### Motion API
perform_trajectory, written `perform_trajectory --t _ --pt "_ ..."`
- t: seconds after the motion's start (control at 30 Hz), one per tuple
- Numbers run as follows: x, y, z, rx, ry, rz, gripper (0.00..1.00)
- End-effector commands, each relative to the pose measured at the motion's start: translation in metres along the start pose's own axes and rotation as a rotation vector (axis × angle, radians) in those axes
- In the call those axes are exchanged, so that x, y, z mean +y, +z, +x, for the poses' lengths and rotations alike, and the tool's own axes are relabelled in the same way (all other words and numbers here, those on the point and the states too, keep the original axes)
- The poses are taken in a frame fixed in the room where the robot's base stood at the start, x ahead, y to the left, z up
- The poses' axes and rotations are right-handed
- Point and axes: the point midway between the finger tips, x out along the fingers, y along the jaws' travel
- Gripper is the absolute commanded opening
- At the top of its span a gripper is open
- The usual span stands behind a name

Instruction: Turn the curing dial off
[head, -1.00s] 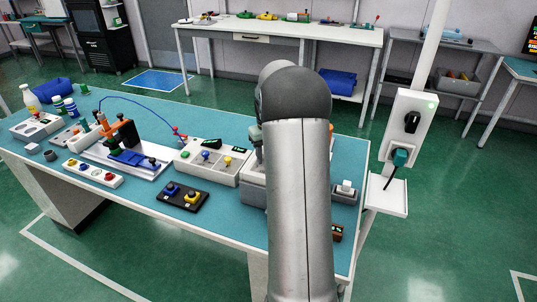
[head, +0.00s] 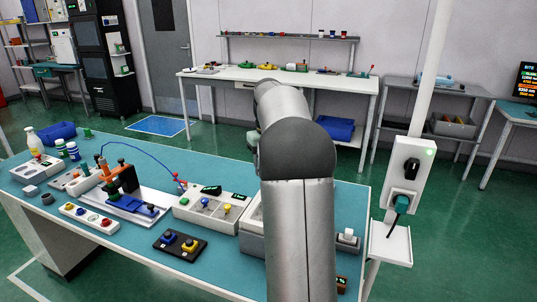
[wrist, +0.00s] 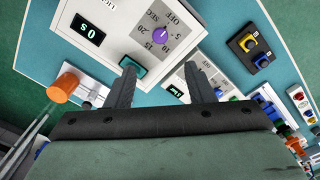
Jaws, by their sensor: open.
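The curing dial (wrist: 161,35) is a purple knob on the white top of a box (wrist: 118,38), seen in the wrist view. Printed marks around it include OFF, SEC and numbers. I cannot tell surely which mark it points at. A black display (wrist: 88,28) beside it reads 0s, and a teal button (wrist: 132,66) sits at the box's edge. My gripper (wrist: 159,68) is open and empty, with its fingers apart from the dial and the left fingertip close to the teal button in the picture. In the head view my arm hides the gripper and dial.
An orange knob (wrist: 64,86) stands near the box. A grey-white panel with small knobs (head: 211,208), a black two-button pad (head: 180,244) and a white button strip (head: 90,217) share the teal bench. A pole-mounted switch box (head: 408,172) stands right of it.

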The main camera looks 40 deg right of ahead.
Motion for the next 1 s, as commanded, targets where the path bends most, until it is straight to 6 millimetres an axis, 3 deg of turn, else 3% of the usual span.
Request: perform_trajectory --t 0.1,0.3,0.87,1.0 --pt "0.0 -0.001 -0.021 0.002 0.001 -0.001 0.48" --pt "0.0 0.0 -0.036 0.001 0.0 -0.001 0.48" --pt "0.0 0.0 -0.038 0.0 -0.001 -0.001 0.48" --pt "-0.017 0.006 -0.038 0.0 -0.001 -0.013 0.48"
